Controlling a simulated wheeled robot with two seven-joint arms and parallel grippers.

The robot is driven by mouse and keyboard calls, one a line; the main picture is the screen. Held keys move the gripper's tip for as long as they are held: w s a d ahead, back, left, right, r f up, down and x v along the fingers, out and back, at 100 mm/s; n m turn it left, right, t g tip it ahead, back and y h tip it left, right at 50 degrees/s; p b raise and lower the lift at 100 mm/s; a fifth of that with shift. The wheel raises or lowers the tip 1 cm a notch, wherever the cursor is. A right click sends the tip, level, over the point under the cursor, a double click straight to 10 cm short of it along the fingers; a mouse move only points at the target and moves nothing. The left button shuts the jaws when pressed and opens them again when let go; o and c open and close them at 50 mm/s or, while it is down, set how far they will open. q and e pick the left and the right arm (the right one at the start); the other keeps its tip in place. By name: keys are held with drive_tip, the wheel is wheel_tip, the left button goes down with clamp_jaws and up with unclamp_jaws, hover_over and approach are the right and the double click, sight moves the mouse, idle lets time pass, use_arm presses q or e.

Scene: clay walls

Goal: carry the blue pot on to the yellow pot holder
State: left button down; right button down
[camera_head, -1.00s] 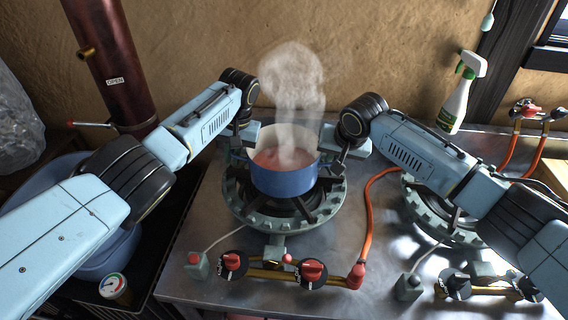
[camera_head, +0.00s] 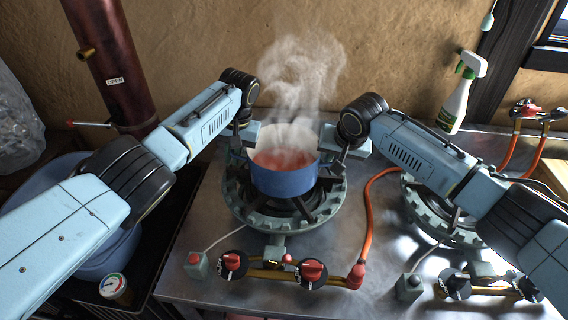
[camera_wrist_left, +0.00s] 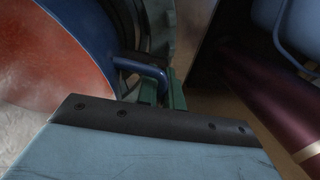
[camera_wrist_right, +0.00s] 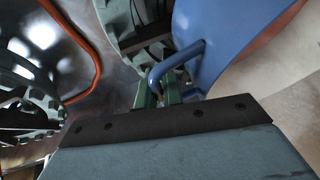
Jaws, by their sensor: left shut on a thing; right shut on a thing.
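The blue pot (camera_head: 284,182) with red contents stands upright over the left burner (camera_head: 283,222) in the head view, steam rising from it. My left gripper (camera_head: 243,150) is shut on the pot's left handle, which shows blue in the left wrist view (camera_wrist_left: 146,70). My right gripper (camera_head: 334,158) is shut on the right handle, seen in the right wrist view (camera_wrist_right: 172,62). Whether the pot touches the burner's grate cannot be told. I see no yellow pot holder in any view.
A second burner (camera_head: 420,220) stands at the right, with an orange hose (camera_head: 368,205) between the burners. A spray bottle (camera_head: 457,95) stands at the back right. A dark red pipe (camera_head: 112,60) rises at the left.

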use_arm(q)
drive_tip(key=shift+w+r, duration=0.15)
drive_tip(key=shift+r, duration=0.05)
use_arm(e)
drive_tip(key=shift+w+r, duration=0.1)
drive_tip(key=shift+r, duration=0.05)
use_arm(q)
drive_tip(key=shift+r, duration=0.1)
use_arm(e)
drive_tip(key=shift+r, duration=0.1)
